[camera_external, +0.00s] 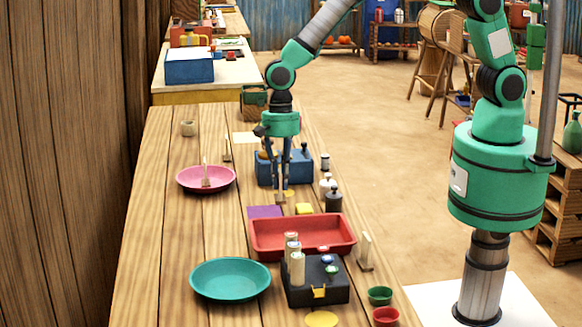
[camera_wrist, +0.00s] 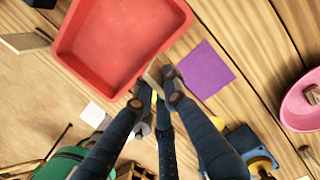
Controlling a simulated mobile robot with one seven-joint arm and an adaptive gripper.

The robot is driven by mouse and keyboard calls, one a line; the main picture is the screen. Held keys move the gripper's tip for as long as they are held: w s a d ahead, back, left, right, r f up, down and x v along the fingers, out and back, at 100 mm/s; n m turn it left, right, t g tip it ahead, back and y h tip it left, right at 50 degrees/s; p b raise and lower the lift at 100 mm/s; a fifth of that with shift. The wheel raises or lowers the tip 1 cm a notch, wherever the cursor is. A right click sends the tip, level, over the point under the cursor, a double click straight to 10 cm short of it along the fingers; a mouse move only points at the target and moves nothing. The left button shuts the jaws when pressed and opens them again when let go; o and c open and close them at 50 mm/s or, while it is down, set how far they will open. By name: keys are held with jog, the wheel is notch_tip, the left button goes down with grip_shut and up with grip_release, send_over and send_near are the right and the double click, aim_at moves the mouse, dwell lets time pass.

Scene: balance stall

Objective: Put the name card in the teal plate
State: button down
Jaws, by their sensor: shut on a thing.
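The teal plate (camera_external: 230,262) lies empty at the front left of the table in the external view. It is not in the wrist view. My gripper (camera_external: 281,193) points down behind the red tray, beside the purple square. It is shut on a small tan wooden piece (camera_external: 281,199), which appears to be the name card. In the wrist view the piece (camera_wrist: 153,74) shows at the tips of my gripper (camera_wrist: 156,92), near the tray's rim. The fingers hide part of it. Its height above the table is hard to tell.
The red tray (camera_external: 262,251) and a black box (camera_external: 318,294) with several cylinders stand between my gripper and the front edge. A pink plate (camera_external: 185,181) holds a wooden piece. Another wooden stand (camera_external: 365,252) is right of the tray. Table left of the tray is clear.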

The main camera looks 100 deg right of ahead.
jog(key=w+a+r+p, duration=0.3)
jog(key=w+a, duration=0.8)
jog(key=a, duration=0.3)
jog(key=r+p, duration=0.2)
jog(key=p, duration=0.2)
send_over(232, 289)
jog(key=shift+f+n, duration=0.25)
jog(key=shift+n, duration=0.15)
jog(key=shift+f, duration=0.2)
jog(key=shift+f+b, duration=2.2)
jog(key=shift+f, duration=3.1)
jog(key=c, duration=1.7)
grip_release()
